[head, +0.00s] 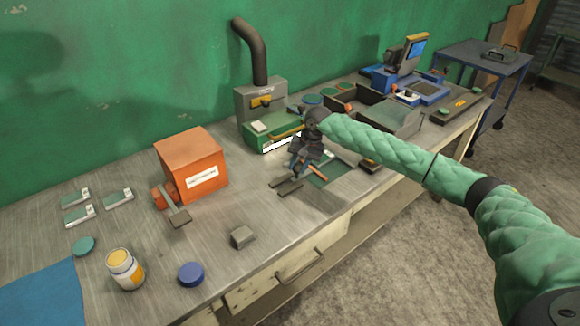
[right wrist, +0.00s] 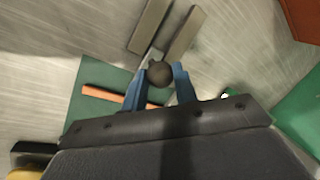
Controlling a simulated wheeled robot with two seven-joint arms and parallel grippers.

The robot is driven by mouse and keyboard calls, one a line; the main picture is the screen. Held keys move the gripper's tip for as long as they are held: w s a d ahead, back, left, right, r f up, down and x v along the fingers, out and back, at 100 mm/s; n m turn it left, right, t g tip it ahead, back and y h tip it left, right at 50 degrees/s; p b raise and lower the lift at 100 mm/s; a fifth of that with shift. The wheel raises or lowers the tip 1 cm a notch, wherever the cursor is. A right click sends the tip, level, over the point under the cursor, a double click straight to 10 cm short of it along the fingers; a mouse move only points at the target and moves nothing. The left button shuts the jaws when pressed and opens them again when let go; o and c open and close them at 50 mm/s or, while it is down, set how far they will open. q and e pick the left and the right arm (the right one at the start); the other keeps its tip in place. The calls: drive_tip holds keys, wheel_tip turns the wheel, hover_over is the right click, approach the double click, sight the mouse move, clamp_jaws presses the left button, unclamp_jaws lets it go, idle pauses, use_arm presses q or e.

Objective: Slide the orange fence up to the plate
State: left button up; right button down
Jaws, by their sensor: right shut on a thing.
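The orange fence (head: 317,172) is a thin bar lying on a dark green base (head: 325,181) on the bench. My right gripper (head: 297,168) has blue fingers, shut around a dark round knob (right wrist: 160,73). A pale stem seems to run from the knob toward two grey bars (right wrist: 166,32); I cannot tell how they join. The bars (head: 286,185) also show in the head view. I cannot tell which part is the plate. My left gripper is not in view.
A green machine (head: 262,129) with a black pipe stands behind my gripper. An orange box (head: 196,162) stands to the left. A grey block (head: 243,237), a blue disc (head: 191,273) and a jar (head: 124,270) are nearer. Bare bench lies between the box and the bars.

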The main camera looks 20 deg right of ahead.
drive_tip(key=shift+w+d, duration=0.3)
drive_tip(key=shift+d, duration=0.4)
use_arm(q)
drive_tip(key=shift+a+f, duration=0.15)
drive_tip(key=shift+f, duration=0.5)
use_arm(e)
drive_tip(key=c, duration=1.1)
unclamp_jaws()
drive_tip(key=shift+d+r, duration=0.1)
drive_tip(key=shift+r, duration=0.2)
use_arm(q)
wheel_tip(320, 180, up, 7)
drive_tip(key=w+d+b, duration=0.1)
drive_tip(key=b, duration=0.1)
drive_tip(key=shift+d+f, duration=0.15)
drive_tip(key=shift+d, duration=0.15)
use_arm(e)
drive_tip(key=v, duration=0.7)
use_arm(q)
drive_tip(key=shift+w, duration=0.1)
